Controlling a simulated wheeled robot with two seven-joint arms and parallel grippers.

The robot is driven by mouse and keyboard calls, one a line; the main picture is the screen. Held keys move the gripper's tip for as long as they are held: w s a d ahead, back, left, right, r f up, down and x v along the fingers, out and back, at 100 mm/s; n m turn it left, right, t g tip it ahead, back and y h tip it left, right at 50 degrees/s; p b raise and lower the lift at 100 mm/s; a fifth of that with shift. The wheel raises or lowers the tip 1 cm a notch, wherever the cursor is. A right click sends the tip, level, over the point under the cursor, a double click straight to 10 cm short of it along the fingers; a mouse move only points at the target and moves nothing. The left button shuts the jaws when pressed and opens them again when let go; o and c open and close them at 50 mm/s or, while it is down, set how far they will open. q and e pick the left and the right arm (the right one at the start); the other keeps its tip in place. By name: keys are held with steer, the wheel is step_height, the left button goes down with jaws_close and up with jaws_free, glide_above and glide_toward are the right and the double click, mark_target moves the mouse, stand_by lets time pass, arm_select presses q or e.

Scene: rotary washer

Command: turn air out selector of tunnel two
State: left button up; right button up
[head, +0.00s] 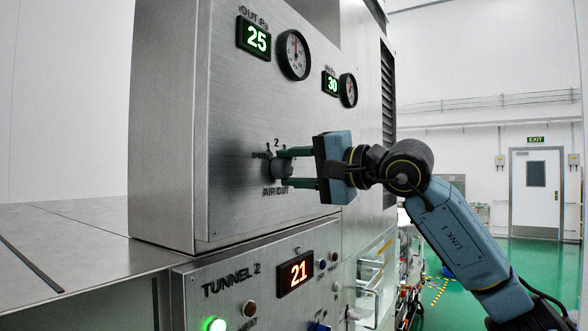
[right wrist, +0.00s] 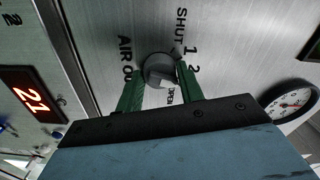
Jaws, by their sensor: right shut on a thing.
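The air out selector (head: 277,166) is a round grey knob on the upper steel panel, with AIR OUT lettered below it and position marks above it. It also shows in the right wrist view (right wrist: 158,68), with SHUT, 1, 2 and OPEN marked around it. My right gripper (head: 284,168) comes in from the right, its two green fingers one above the other in the head view. In the right wrist view the fingers (right wrist: 160,85) lie on either side of the knob, shut on it. My left gripper is not in view.
The TUNNEL 2 panel (head: 230,281) below has a red display (head: 295,272) reading 21, a lit green button (head: 215,324) and other controls. Above are green displays and two gauges (head: 294,55). A flat steel top (head: 80,240) lies left.

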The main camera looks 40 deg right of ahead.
steer(key=m, duration=0.4)
steer(key=shift+m, duration=0.3)
steer(key=shift+m+b, duration=0.3)
steer(key=shift+m, duration=1.9)
steer(key=shift+f, duration=0.1)
steer(key=o, duration=1)
steer(key=shift+c, duration=0.2)
